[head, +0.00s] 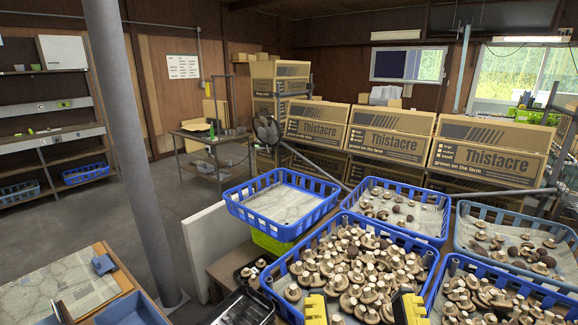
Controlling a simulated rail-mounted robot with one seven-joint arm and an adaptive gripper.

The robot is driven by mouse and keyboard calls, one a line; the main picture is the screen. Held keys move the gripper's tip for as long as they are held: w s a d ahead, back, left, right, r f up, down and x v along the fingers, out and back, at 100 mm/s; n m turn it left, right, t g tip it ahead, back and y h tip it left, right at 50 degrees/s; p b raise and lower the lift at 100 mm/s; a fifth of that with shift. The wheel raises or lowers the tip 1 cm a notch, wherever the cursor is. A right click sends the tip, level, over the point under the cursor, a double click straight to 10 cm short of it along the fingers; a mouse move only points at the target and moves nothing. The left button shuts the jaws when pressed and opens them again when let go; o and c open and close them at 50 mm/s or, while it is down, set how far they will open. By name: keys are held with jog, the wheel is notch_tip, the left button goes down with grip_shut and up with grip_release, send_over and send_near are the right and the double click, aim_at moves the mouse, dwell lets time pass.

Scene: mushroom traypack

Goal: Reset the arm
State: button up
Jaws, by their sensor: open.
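My gripper (362,300) shows at the bottom edge of the head view as two yellow fingertips set wide apart. It is open, with nothing held between the tips. The fingertips appear in front of the near blue crate (276,284), which is full of brown and pale mushrooms (350,263). The rest of my arm is out of frame. I cannot tell how high the fingertips are above the mushrooms.
More blue crates with mushrooms stand behind (440,238) and at right (459,263). An empty-looking lined blue crate (232,208) sits on a green one (268,240). Black trays (247,306) lie at left. A grey post (128,150) stands left; cardboard boxes (390,130) are stacked behind.

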notch_tip(320, 180, up, 36)
jog(key=p, duration=3.3)
jog(key=shift+r, duration=0.2)
